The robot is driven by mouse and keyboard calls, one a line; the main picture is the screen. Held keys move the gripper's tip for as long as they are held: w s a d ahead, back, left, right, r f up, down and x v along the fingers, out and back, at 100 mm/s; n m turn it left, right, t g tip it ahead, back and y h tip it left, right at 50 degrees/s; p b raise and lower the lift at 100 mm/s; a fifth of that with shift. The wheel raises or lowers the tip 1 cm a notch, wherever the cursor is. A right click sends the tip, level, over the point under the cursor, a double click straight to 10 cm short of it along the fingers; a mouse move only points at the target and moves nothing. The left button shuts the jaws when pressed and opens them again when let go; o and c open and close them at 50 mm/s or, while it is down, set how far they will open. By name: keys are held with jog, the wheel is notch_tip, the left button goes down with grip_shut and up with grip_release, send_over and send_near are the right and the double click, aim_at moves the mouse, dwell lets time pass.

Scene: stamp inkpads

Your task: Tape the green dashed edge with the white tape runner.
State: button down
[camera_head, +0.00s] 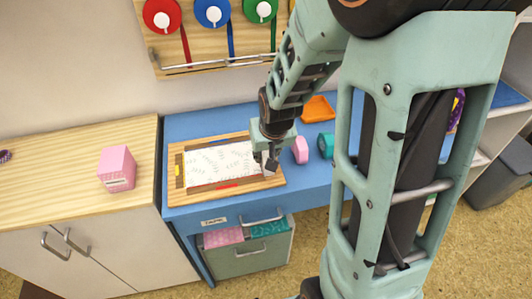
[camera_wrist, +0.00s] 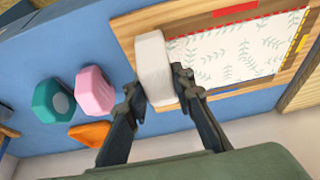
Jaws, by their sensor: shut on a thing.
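The white tape runner (camera_wrist: 152,62) is held between the two fingers of my gripper (camera_wrist: 158,92) in the wrist view. It sits at the left end of the patterned white paper (camera_wrist: 235,55), over the wooden board; whether it touches the paper is unclear. The green dashed edge (camera_wrist: 240,85) runs along the paper's lower side there, to the right of my gripper. In the head view my gripper (camera_head: 270,160) is at the right end of the paper (camera_head: 220,163), largely hiding the runner.
The wooden board (camera_head: 180,198) lies on the blue desk (camera_head: 190,128). A pink runner (camera_head: 300,150), a teal runner (camera_head: 326,145) and an orange tray (camera_head: 318,109) stand right of it. A pink box (camera_head: 117,168) is on the left cabinet. Ribbon rolls hang on the wall.

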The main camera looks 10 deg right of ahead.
jog(key=shift+f+b, duration=0.35)
jog(key=shift+f, duration=0.35)
jog(key=shift+f+b, duration=0.7)
jog(key=shift+f, duration=0.05)
jog(key=shift+w, duration=0.1)
jog(key=shift+w, duration=1.85)
jog(key=shift+w, duration=0.1)
jog(key=shift+w, duration=1.9)
jog(key=shift+w, duration=0.15)
jog(key=shift+w, duration=1.8)
jog(key=shift+w, duration=0.1)
